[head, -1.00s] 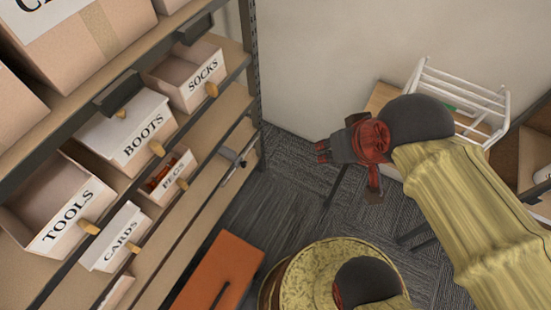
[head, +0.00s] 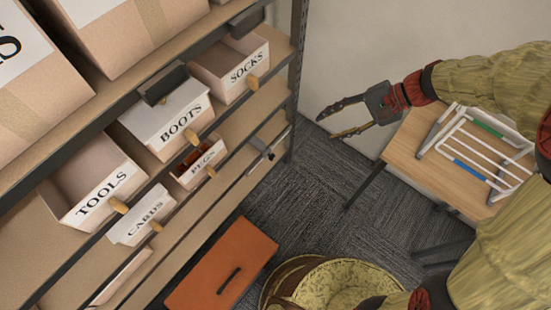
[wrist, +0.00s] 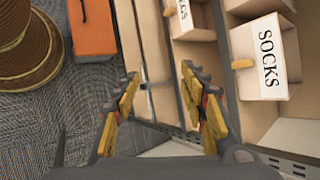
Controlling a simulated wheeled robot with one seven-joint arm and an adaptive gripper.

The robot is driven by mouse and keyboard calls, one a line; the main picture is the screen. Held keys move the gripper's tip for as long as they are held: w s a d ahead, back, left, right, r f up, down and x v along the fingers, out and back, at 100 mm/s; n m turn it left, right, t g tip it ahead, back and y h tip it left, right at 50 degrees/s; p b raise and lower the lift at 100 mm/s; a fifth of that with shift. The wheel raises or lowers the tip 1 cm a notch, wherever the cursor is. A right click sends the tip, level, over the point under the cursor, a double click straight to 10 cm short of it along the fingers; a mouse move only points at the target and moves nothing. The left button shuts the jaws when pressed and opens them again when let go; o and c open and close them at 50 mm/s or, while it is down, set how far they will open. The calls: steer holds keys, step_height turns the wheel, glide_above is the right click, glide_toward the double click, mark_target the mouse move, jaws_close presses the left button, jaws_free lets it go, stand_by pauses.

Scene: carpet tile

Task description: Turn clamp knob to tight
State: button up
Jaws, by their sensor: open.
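A grey metal clamp (head: 262,150) is on the edge of a lower shelf board, near the shelf's right upright in the head view. In the wrist view the clamp (wrist: 148,86) shows between my fingers, as a thin bar with a small crosspiece. Its knob is too small to make out clearly, and I cannot tell how tight it is. My gripper (head: 327,124) is open and empty, to the right of the clamp and apart from it, with its fingers pointing left toward the shelf. In the wrist view my gripper (wrist: 160,74) frames the clamp from some distance.
Labelled bins, among them the SOCKS bin (head: 232,68) and PEGS bin (head: 199,164), sit on the shelf above the clamp. An orange box (head: 222,265) stands on the carpet below. A wooden table (head: 402,150) with a white rack (head: 478,150) is at right.

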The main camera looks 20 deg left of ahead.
mark_target(273, 158)
steer(key=w+a+f+m+y+p, duration=0.1)
steer(key=w+a+f+m+y, duration=0.2)
steer(key=f, duration=0.4)
steer(key=w+a+f+m+y, duration=0.2)
steer(key=w+a+f, duration=0.1)
steer(key=a+f, duration=0.35)
steer(key=w+a+f+m+y+p, duration=0.1)
steer(key=w+a+f+m+y, duration=0.2)
steer(key=f, duration=0.5)
steer(key=s+a+f+m+t, duration=0.15)
steer(key=f+m+t, duration=0.25)
steer(key=f, duration=1)
steer(key=s+f+m+t, duration=0.3)
steer(key=f+m+t, duration=0.1)
steer(key=f, duration=0.9)
steer(key=shift+y, duration=0.4)
steer(key=x, duration=0.6)
steer(key=shift+w+f, duration=0.1)
steer(key=shift+c, duration=0.2)
jaws_close()
